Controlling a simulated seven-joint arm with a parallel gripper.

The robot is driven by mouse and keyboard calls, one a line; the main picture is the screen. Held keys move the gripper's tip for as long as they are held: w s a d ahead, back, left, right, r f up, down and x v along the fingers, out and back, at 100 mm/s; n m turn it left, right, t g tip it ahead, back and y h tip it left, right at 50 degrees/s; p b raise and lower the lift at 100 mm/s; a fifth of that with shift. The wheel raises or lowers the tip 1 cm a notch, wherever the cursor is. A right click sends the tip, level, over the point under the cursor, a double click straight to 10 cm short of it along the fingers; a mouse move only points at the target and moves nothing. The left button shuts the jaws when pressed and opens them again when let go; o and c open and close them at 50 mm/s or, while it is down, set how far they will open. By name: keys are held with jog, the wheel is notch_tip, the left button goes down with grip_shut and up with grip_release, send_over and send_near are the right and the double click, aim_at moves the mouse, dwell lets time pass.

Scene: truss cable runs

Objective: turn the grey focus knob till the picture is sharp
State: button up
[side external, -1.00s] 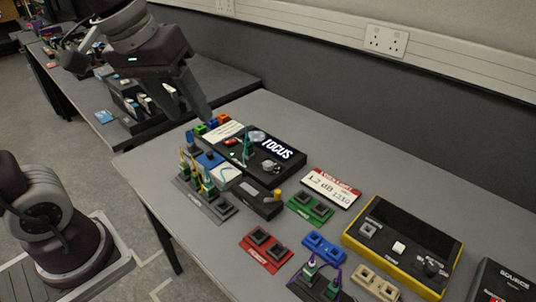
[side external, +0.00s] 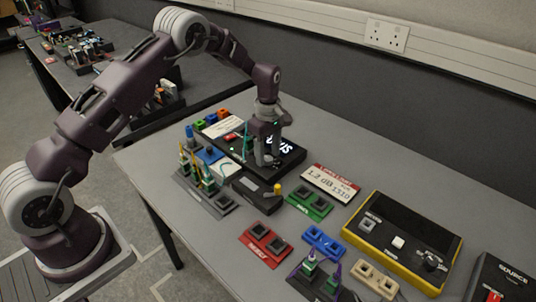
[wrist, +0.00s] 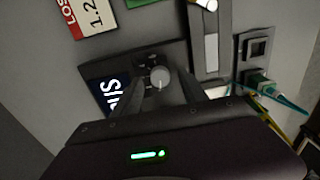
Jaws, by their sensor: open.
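The grey focus knob (wrist: 160,77) shows in the wrist view, a round knob with a pale pointer line on the black focus unit. My gripper (side external: 267,160) points down over that unit in the side external view. It is open, with one finger on each side of the knob in the wrist view (wrist: 157,88); I cannot tell if either touches it. The unit's screen (side external: 285,145) shows white lettering, partly hidden by my gripper; it also shows partly in the wrist view (wrist: 112,95). I cannot judge how sharp the lettering is.
A black box with a yellow knob (side external: 277,190) sits just in front. Connector blocks with cables (side external: 205,183) stand close to the left. A loss meter card (side external: 331,182) lies to the right, with a yellow-edged tester (side external: 402,244) beyond. Bare table lies along the back.

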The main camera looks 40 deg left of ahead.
jog(key=shift+f, duration=0.35)
jog(key=shift+c, duration=0.4)
grip_shut()
